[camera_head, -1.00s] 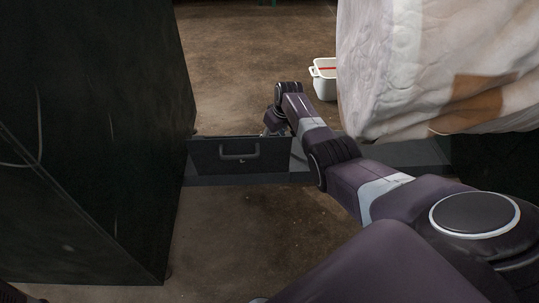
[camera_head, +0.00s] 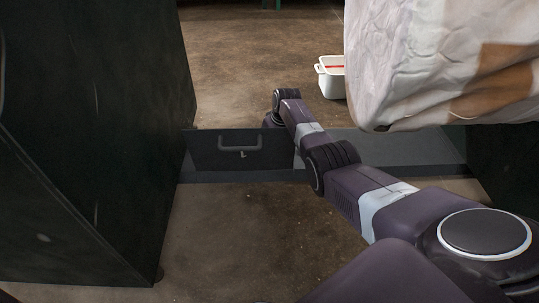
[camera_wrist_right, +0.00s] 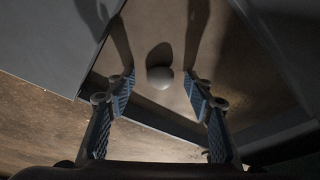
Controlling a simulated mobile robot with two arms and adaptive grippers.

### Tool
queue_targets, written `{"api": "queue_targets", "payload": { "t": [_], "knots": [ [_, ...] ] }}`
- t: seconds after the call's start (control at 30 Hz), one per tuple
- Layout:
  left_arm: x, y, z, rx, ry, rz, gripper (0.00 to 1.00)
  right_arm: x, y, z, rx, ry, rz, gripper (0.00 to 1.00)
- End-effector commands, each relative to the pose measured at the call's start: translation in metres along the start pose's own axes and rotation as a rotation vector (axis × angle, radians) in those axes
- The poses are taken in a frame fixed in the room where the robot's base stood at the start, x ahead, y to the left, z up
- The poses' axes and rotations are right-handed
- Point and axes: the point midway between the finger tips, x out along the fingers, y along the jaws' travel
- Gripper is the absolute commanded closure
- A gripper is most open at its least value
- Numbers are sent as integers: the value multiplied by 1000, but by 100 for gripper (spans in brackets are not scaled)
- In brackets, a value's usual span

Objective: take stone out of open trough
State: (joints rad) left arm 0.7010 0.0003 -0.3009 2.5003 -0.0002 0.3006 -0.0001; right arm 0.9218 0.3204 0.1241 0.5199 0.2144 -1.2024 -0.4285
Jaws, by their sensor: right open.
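The stone (camera_wrist_right: 160,77) is a small rounded grey lump on the trough floor in the right wrist view. It lies beyond and between the fingertips of my right gripper (camera_wrist_right: 161,92), which is open and empty. The grey trough (camera_head: 400,150) runs low across the middle of the head view, its right part open. A dark panel with a handle (camera_head: 240,150) stands at its left part. In the head view my right arm reaches over the trough, and the stone and right gripper are hidden there. My left gripper is not in view.
A large dark cabinet (camera_head: 90,130) fills the left side. A white bulk bag (camera_head: 440,65) hangs over the right part of the trough. A white bin (camera_head: 333,80) stands on the floor behind. The brown floor in front (camera_head: 245,235) is clear.

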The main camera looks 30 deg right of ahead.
Motion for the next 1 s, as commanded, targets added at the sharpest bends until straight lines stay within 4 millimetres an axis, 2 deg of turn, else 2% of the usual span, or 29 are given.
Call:
{"api": "queue_targets", "payload": {
  "t": [0.17,0.53,0.83,1.0],
  "knots": [
    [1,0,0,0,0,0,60,-1,0,0,0,0,0,54],
    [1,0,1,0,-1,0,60,-1,0,0,0,0,0,94],
    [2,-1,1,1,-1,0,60,-2,0,-1,0,0,0,95],
    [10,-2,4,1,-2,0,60,-12,0,-4,0,1,1,95]
  ]
}}
